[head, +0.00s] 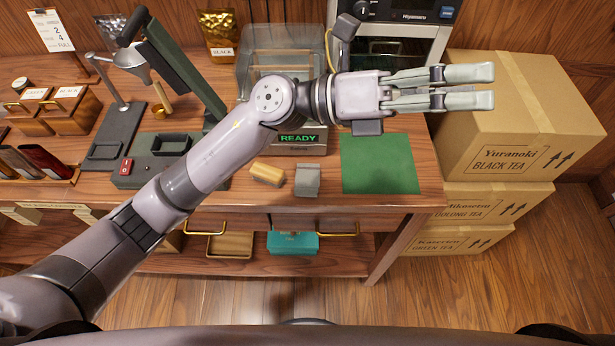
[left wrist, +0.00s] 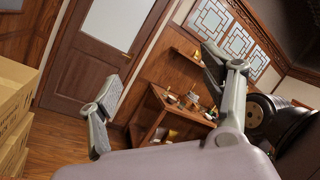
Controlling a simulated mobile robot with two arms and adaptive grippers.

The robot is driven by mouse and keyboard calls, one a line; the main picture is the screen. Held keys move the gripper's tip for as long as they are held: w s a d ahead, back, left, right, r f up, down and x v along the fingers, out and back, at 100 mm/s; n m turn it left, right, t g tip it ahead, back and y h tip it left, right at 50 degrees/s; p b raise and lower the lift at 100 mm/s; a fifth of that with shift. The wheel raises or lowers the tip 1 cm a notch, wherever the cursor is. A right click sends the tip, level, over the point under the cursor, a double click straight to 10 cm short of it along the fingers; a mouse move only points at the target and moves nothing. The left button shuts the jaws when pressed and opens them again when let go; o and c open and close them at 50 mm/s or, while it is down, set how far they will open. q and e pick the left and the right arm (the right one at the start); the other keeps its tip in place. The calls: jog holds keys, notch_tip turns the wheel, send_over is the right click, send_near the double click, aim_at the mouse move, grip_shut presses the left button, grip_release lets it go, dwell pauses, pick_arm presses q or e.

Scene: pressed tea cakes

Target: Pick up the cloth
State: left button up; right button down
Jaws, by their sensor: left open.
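A small grey folded piece, which looks like the cloth (head: 307,180), lies on the wooden counter just right of a wood-handled brush (head: 268,173) and left of a green mat (head: 379,163). My left gripper (head: 487,87) is open and empty, stretched to the right, well above and to the right of the cloth. Its fingers point toward the stacked boxes. The left wrist view shows the two spread fingers (left wrist: 165,100) with nothing between them; the cloth is not seen there. My right gripper is not in view.
Cardboard tea boxes (head: 500,125) are stacked right of the counter (head: 425,170). A dark press (head: 165,150) stands left of the cloth under my left arm. A machine with a READY display (head: 298,138) stands behind it. The green mat is bare.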

pick_arm(q)
notch_tip(320, 180, down, 5)
jog(key=s+d+m+g+y, duration=0.1)
jog(key=s+m+g+y, duration=0.1)
jog(key=m+y, duration=0.2)
jog(key=m+t+y+p, duration=0.4)
jog(key=t+y, duration=0.2)
jog(key=y, duration=1.1)
send_over(307, 176)
notch_tip(307, 176, down, 24)
jog(key=shift+w, duration=0.15)
jog(key=f+p, duration=0.3)
jog(key=f, duration=0.1)
jog(key=shift+s, duration=0.25)
jog(key=shift+f, duration=0.7)
jog(key=shift+w, duration=0.1)
jog(key=shift+c, duration=0.3)
